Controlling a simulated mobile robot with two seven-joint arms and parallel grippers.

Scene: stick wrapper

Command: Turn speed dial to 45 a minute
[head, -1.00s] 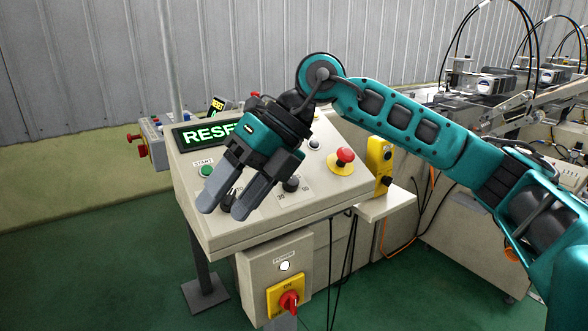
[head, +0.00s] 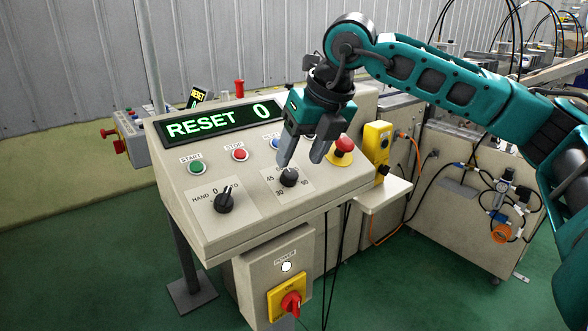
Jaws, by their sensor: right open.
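The speed dial (head: 289,178) is a black knob on a pale plate on the sloping console top. The marks 45, 30 and 90 show around it; the mark above it is partly covered by my finger. My right gripper (head: 301,161) is open, pointing down over the far side of the speed dial. One fingertip is close to the knob and the other is to its right. I cannot tell whether they touch, or exactly where the pointer stands. My left gripper is not in view.
The hand/auto selector (head: 225,201) lies left of the dial. A green start button (head: 197,167), red stop button (head: 239,154) and red emergency button (head: 342,148) are on the console. A red-yellow power switch (head: 290,304) is below.

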